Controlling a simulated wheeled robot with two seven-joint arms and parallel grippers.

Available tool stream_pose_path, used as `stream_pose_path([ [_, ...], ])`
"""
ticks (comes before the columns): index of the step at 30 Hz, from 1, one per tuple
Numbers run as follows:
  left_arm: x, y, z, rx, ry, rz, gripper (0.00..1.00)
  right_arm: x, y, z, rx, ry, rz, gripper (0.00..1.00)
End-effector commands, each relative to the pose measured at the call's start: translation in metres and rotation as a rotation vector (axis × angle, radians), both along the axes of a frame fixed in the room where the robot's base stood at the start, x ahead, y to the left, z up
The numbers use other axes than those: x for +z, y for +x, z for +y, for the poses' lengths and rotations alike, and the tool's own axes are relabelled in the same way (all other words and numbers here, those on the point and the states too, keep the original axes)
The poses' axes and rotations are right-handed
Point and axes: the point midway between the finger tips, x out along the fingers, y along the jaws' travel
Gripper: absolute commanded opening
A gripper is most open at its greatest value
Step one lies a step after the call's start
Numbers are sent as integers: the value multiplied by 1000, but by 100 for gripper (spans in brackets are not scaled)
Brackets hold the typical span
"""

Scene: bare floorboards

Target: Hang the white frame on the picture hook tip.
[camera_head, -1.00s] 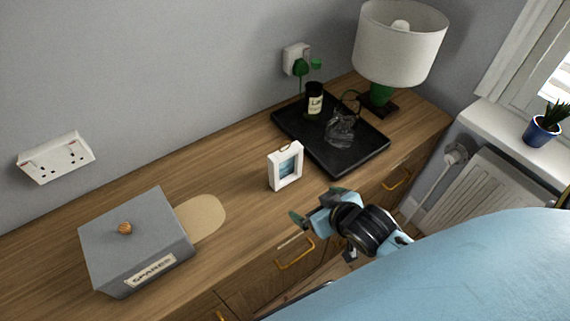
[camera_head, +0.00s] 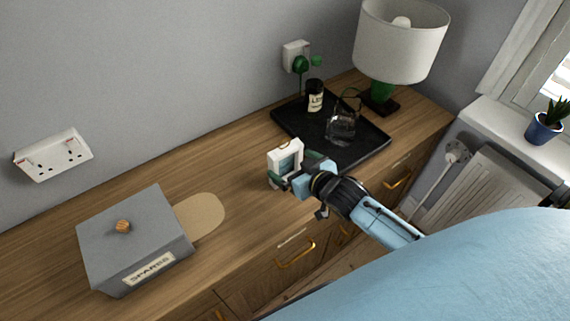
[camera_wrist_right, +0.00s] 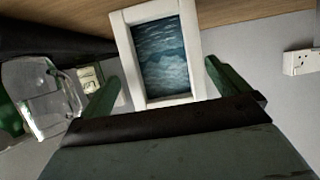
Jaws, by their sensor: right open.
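I cannot make out a picture hook in these views. My left gripper is not in view.
A black tray (camera_head: 357,156) with a dark labelled bottle (camera_head: 315,96) and a clear glass vessel (camera_head: 341,128) lies behind right. A lamp (camera_head: 400,45) stands beyond. A grey SPARES box (camera_head: 135,240) and tan mat (camera_head: 202,217) are left. Sockets (camera_head: 52,155) are on the wall.

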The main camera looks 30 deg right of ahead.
Motion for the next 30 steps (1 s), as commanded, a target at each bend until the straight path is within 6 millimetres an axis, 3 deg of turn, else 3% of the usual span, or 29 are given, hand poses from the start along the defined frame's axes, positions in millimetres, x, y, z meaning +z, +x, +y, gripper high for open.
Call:
stream_pose_path([
  [13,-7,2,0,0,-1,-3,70,-20,45,11,0,-1,0,100],
  [22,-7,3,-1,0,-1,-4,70,-21,49,12,1,0,1,100],
  [30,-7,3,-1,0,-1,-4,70,-21,49,12,1,0,1,67],
])
